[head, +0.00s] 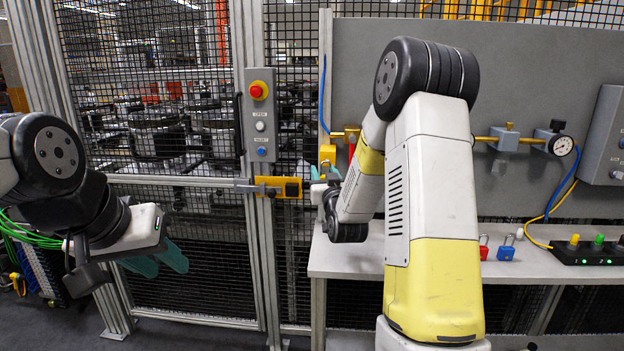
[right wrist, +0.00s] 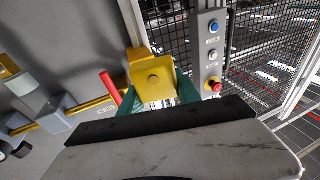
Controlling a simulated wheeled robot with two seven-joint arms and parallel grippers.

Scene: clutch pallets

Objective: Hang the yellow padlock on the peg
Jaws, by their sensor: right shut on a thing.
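The yellow padlock (head: 327,154) is upright in front of the left end of the grey back panel. It also shows in the right wrist view (right wrist: 155,79), between two teal fingertips. My right gripper (right wrist: 158,93) is shut on it; in the head view my own forearm and wrist partly cover this gripper (head: 325,174). A second yellow block (right wrist: 138,54) lies just behind the padlock at the end of the yellow pipe; I cannot tell whether they touch. I cannot make out the peg. My left gripper (head: 159,261) is open and empty at the left, away from the padlock.
A yellow gate latch (head: 278,187) sits on the fence post below a button box (head: 261,115). A red handle (right wrist: 110,88) is close beside the padlock. Red (head: 483,246) and blue (head: 506,251) padlocks stand on the bench (head: 350,257). A gauge (head: 561,146) is on the pipe.

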